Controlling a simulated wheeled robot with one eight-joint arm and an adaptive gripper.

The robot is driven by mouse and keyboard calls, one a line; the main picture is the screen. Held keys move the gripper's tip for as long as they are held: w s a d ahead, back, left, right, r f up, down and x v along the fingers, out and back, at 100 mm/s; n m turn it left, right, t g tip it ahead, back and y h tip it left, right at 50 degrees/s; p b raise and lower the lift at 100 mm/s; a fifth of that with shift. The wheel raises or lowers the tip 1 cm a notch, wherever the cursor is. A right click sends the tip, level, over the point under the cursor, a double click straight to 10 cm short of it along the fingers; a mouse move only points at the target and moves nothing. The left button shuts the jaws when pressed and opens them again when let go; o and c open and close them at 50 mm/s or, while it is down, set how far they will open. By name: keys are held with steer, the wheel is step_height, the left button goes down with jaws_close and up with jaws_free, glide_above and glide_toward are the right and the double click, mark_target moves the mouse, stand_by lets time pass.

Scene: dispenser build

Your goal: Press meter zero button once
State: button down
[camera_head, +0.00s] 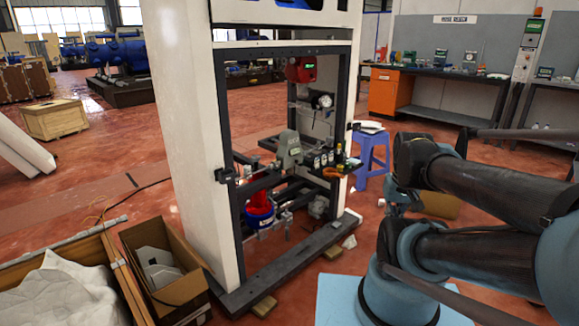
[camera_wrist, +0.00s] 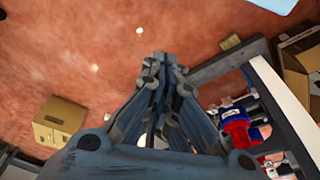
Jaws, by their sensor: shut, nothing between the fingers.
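A red device with a small lit green display (camera_head: 301,69) sits high inside the open dispenser frame, in the head view. A round gauge (camera_head: 325,101) is below it to the right. A grey meter-like housing (camera_head: 289,150) stands lower in the frame. I cannot make out a zero button on any of them. My gripper (camera_wrist: 165,62) is shut and empty in the wrist view, over the red floor beside the dispenser's base. It is apart from the dispenser parts. In the head view my arm is at the right and the fingertips cannot be made out.
A red and blue part (camera_head: 260,212) sits low in the frame and shows in the wrist view (camera_wrist: 235,125). Small bottles and tools lie on a black shelf (camera_head: 328,170). A blue stool (camera_head: 371,155) stands behind. An open carton (camera_head: 163,268) is at the left front.

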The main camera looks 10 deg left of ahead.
mark_target(297, 161)
steer(key=w+a+r+t+y, duration=0.1)
steer(key=w+a, duration=0.3)
steer(key=w, duration=0.5)
steer(key=w+a+r+n+y, duration=0.15)
steer(key=w+a, duration=0.25)
steer(key=w, duration=0.5)
steer(key=w+a+r+t+y, duration=0.1)
steer(key=w+a, duration=0.3)
steer(key=w, duration=0.5)
steer(key=w+a+f+t+y, duration=0.1)
steer(key=w+a+f, duration=0.5)
steer(key=w, duration=0.4)
steer(key=w+a+f+t+y, duration=0.1)
steer(key=w+a+f+y, duration=0.1)
steer(key=w+a+f, duration=0.4)
steer(key=w+f, duration=0.2)
steer(key=w, duration=0.2)
steer(key=shift+w, duration=0.15)
steer(key=shift+w, duration=0.1)
steer(key=w+a, duration=0.5)
steer(key=a, duration=0.1)
steer(key=shift+a, duration=0.4)
